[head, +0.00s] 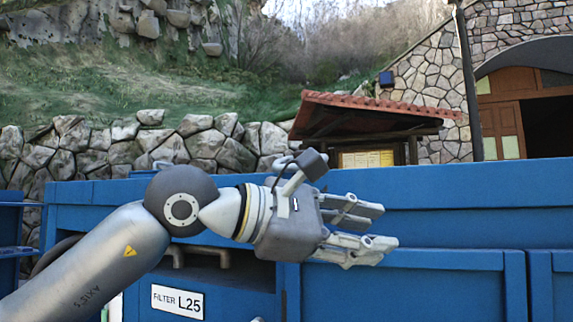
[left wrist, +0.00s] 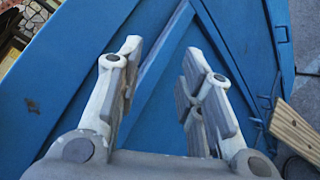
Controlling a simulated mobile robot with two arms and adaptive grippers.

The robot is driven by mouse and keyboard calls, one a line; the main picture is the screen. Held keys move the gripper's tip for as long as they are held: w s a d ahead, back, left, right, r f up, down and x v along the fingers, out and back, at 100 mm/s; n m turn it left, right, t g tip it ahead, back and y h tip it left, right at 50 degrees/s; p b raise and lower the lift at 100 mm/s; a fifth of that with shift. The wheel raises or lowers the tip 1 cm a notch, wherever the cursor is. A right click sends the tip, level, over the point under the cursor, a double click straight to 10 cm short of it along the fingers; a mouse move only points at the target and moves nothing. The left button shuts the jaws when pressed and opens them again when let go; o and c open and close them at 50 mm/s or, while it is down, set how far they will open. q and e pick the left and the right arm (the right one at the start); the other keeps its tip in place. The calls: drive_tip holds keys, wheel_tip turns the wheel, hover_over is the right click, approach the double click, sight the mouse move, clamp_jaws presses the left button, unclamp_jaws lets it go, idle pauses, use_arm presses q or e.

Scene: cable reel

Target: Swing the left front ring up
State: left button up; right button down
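No cable reel and no ring that I can make out shows in either view. My left gripper (head: 385,226) reaches in from the left in the head view, in front of a large blue metal body (head: 420,285). Its two fingers are apart and nothing is between them. In the left wrist view the open fingers (left wrist: 163,55) point at a blue panel with raised ribs (left wrist: 158,75). I cannot tell whether the fingertips touch it. My left arm hides part of the blue body. My right gripper is in neither view.
A white label reading "FILTER L25" (head: 178,302) is on the blue front, below grey bent bars (head: 222,254). Behind are a stone wall (head: 215,143) and a small red-tiled roof (head: 370,108). A wooden strip (left wrist: 294,127) lies at the right of the left wrist view.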

use_arm(q)
drive_tip(key=w+a+r+t+y, duration=0.1)
drive_tip(key=a+r+t+y, duration=0.3)
drive_tip(key=a+r, duration=0.1)
drive_tip(key=n+t+y, duration=0.1)
drive_tip(key=t+y, duration=0.3)
drive_tip(key=y, duration=0.1)
approach(290, 168)
drive_tip(key=p+x, duration=0.4)
drive_tip(key=x, duration=0.3)
drive_tip(key=shift+w+r, duration=0.15)
drive_tip(key=shift+w, duration=0.1)
drive_tip(key=shift+w+d+f, duration=0.2)
drive_tip(key=shift+w+f, duration=0.05)
drive_tip(key=shift+w, duration=0.3)
clamp_jaws()
